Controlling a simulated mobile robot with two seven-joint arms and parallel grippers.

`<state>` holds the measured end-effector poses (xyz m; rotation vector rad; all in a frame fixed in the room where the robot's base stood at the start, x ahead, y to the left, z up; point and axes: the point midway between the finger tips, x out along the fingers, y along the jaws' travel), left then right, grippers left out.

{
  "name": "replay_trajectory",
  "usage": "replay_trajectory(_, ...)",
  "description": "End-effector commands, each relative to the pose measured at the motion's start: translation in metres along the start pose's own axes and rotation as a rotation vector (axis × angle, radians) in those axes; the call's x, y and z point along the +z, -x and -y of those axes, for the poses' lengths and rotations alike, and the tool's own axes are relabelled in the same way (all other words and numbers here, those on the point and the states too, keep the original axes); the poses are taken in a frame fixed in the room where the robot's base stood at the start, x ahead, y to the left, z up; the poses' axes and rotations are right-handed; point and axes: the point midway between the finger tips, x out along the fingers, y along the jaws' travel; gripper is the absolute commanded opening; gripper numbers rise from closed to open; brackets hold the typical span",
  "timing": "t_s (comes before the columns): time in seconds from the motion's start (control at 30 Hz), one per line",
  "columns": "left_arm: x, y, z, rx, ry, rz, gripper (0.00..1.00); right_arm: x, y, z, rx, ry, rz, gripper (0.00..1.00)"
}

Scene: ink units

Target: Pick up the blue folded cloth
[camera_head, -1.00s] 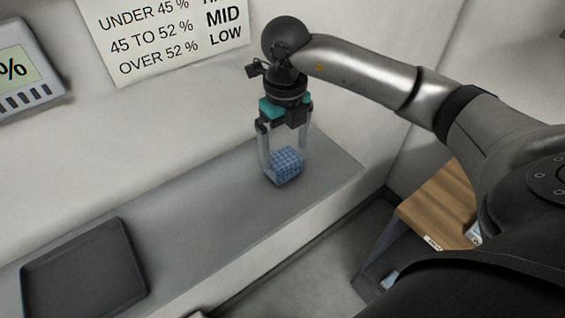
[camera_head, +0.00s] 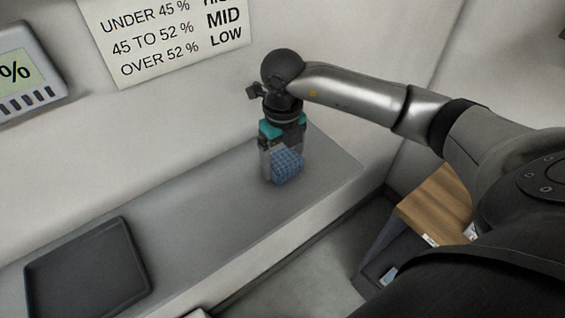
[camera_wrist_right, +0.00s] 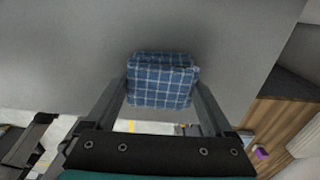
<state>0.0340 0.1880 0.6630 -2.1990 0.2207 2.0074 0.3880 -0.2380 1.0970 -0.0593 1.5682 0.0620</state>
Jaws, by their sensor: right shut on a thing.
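The blue folded cloth (camera_head: 288,165) has a checked pattern and is at the right part of the grey shelf (camera_head: 215,190). My right gripper (camera_head: 281,172) points down over it and is shut on it, with a finger on each side. In the right wrist view the cloth (camera_wrist_right: 160,82) sits between the two fingers of the right gripper (camera_wrist_right: 161,88). I cannot tell whether the cloth still touches the shelf.
A dark tray (camera_head: 85,270) lies on the shelf at the left. A sign (camera_head: 165,40) and a display device (camera_head: 25,70) are on the wall behind. A wooden surface (camera_head: 437,207) is at the lower right. The shelf between tray and cloth is clear.

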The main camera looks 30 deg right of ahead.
Motion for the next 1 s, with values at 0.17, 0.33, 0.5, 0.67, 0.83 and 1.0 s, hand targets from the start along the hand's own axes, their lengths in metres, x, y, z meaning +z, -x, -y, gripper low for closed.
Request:
replay_trajectory(0.17,0.0,0.0,0.0,0.0,-0.001,0.0,0.5,0.0,0.0,0.0,0.0,0.0,0.001,0.35)
replay_trajectory(0.33,0.0,0.0,0.0,0.0,-0.001,0.0,0.5,0.0,0.001,0.0,0.0,0.0,0.001,0.32)
replay_trajectory(0.5,0.0,0.0,0.0,0.0,-0.001,0.0,0.5,0.001,0.003,0.0,0.0,0.0,0.002,0.32)
replay_trajectory(0.67,0.0,-0.001,0.0,0.0,-0.001,-0.001,0.5,0.001,0.016,0.0,0.001,-0.001,0.003,0.32)
replay_trajectory(0.83,0.0,-0.003,0.0,0.0,-0.001,-0.001,0.5,0.002,0.049,0.0,-0.001,0.0,0.008,0.32)
replay_trajectory(1.0,0.0,-0.005,0.0,-0.001,-0.001,-0.001,0.5,0.003,0.104,0.0,-0.001,0.001,0.01,0.32)
